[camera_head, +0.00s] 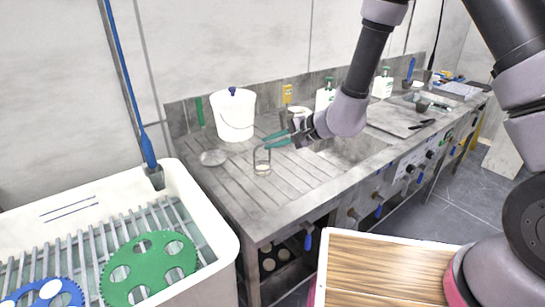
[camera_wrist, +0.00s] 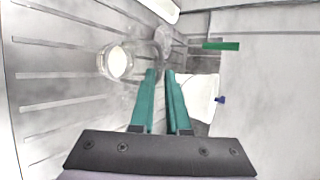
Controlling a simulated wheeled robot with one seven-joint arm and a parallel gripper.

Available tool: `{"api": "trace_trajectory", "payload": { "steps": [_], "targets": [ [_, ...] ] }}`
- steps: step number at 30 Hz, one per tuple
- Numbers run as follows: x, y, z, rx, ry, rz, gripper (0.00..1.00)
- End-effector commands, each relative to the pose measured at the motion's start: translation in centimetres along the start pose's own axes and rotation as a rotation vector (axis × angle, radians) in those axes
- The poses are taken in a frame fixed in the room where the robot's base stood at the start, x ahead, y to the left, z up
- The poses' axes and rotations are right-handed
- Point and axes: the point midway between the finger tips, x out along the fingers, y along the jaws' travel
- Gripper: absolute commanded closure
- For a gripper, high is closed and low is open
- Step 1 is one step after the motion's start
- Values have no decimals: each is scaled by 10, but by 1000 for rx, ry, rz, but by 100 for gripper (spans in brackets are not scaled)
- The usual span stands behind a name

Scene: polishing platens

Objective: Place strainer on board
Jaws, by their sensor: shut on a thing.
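I take the strainer (camera_head: 262,161) to be the small clear, cup-like thing with a dark rim over the grooved drainboard (camera_head: 238,187). My gripper (camera_head: 267,141), with green fingers, is shut on its rim. The wrist view shows the fingertips (camera_wrist: 160,73) close together at the edge of the strainer (camera_wrist: 117,63), which has a pale round bottom. It looks upright. I cannot tell whether its bottom touches the drainboard. A wooden board-like top (camera_head: 385,268) lies in the foreground, apart from the gripper.
A flat round dish (camera_head: 213,157) lies left of the strainer. A white bucket (camera_head: 233,115) stands behind. A sink (camera_head: 350,150) and bottles (camera_head: 383,83) are to the right. A white tub (camera_head: 205,215) with green and blue discs stands at front left. The drainboard's front is clear.

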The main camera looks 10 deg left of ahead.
Motion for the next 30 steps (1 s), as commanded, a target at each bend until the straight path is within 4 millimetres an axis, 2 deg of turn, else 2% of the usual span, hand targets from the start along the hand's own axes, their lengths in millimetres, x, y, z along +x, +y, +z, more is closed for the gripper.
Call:
{"api": "trace_trajectory", "payload": {
  "steps": [6,9,21,22,23,24,30],
  "targets": [
    [16,27,-8,3,2,2,100],
    [20,34,-10,2,2,0,100],
    [23,37,-10,0,1,0,100],
    [22,37,-10,0,2,0,75],
    [22,37,-10,0,2,0,63],
    [22,37,-10,0,2,0,56],
    [22,37,-10,0,2,0,56]
  ]
}}
